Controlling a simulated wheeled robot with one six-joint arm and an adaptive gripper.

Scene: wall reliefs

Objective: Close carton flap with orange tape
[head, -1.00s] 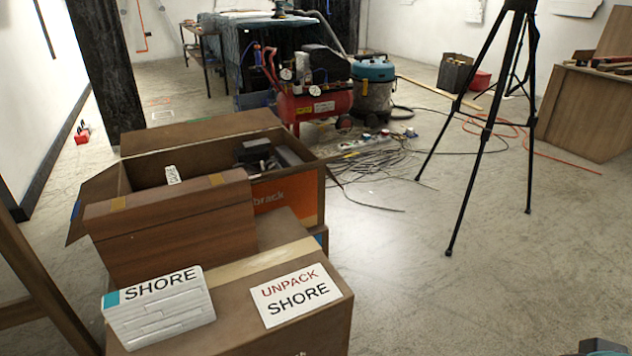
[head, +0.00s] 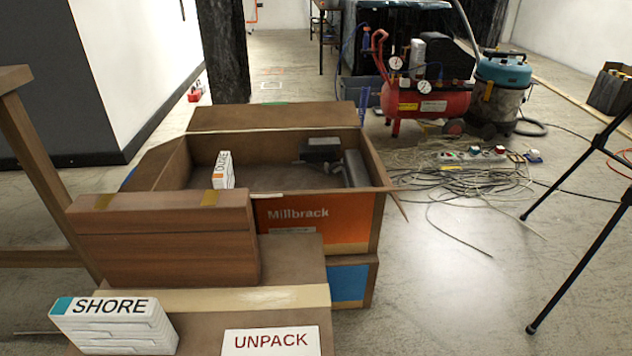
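An open brown carton (head: 330,232) with an orange Millbrack panel stands left of centre. Its back flap (head: 275,118) is open and leans outward, with a small green mark on its far edge. Its left flap (head: 150,168) is spread outward with a bit of blue at its outer corner. Its right flap (head: 397,204) shows nearly edge-on, slanting out and down. The near side is partly hidden behind a wood-brown box (head: 165,250) with two yellowish tape pieces. I cannot make out an orange tape on any flap. My gripper is not in view.
Inside the carton are a small white box (head: 223,170) and dark items (head: 322,150). In front are a SHORE stack (head: 115,325) and an UNPACK sign (head: 270,342). A red compressor (head: 430,100), cables (head: 470,180) and tripod legs (head: 580,250) lie right.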

